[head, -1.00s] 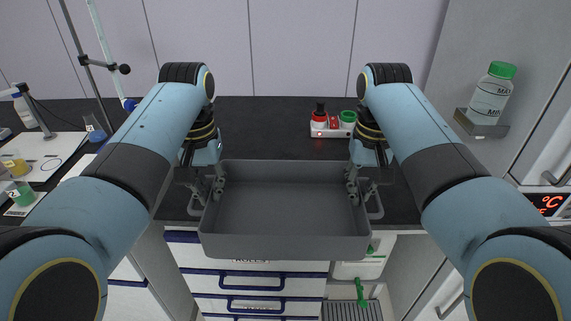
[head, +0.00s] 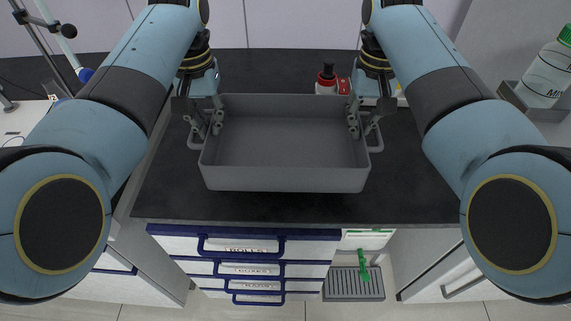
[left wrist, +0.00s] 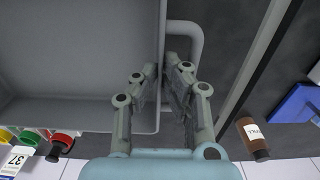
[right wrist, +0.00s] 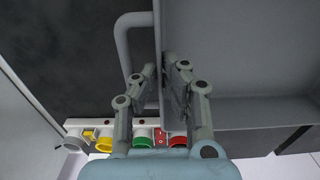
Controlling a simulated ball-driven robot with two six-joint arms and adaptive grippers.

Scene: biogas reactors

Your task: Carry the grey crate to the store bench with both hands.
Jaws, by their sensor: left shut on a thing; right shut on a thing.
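The grey crate (head: 285,177) is an open, empty tray with a loop handle on each side. It is level over the dark bench top (head: 290,208) in the head view; I cannot tell whether it touches the top. My left gripper (head: 216,119) is shut on the crate's left side, and its fingers straddle the side wall by the handle in the left wrist view (left wrist: 163,78). My right gripper (head: 354,119) is shut on the crate's right side in the same way, also seen in the right wrist view (right wrist: 160,80). The crate hides part of the bench top.
A red-and-white device (head: 328,82) stands behind the crate's back right, partly hidden by my right arm. A green-capped bottle (head: 546,72) is at the far right. Drawers (head: 245,247) with blue handles are below the front edge. Bench top shows clear in front of the crate.

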